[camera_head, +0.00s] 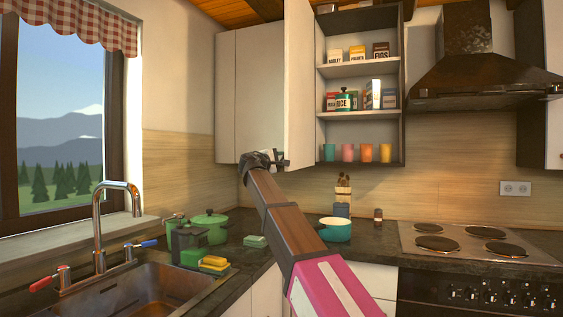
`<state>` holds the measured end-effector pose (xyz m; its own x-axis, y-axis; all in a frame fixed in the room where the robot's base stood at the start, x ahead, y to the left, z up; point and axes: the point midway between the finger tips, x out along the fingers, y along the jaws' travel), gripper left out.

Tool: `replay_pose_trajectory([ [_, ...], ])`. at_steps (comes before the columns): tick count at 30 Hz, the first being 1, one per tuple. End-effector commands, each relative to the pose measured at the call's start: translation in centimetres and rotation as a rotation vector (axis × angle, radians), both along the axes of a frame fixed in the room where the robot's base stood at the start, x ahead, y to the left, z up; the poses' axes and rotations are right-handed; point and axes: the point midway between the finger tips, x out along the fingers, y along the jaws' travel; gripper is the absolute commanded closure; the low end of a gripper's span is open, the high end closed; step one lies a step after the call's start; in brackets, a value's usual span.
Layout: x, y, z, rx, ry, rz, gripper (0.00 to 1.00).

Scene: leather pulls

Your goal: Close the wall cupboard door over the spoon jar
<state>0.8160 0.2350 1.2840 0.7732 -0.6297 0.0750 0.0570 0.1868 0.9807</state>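The wall cupboard door (299,85) is white and stands open, swung out toward me on the left side of the open cupboard (362,110). The spoon jar (342,208) is blue-grey with brown handles sticking up, and stands on the counter below the cupboard. My gripper (280,159) is at the lower end of the open door, close to its bottom edge. Whether it touches the door, and whether its fingers are open or shut, I cannot tell. No pull shows clearly on the open door.
Cups (347,153) and boxes (381,50) stand on the cupboard shelves. A closed white cupboard (240,90) is to the left. A teal bowl (336,230), a green pot (209,226) and a sink (150,290) are below. A hob (470,242) lies under the hood (470,65).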

Motion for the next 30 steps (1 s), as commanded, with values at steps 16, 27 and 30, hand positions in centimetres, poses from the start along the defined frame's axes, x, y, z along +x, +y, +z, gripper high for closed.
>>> replay_pose_trajectory([
  [16,0.5,-0.4,0.0,0.001,0.001,0.0,1.0],
  [27,0.1,-1.3,-0.2,0.004,0.0,0.014,1.0],
  [30,-0.3,-2.4,-0.2,0.005,0.001,0.032,1.0],
])
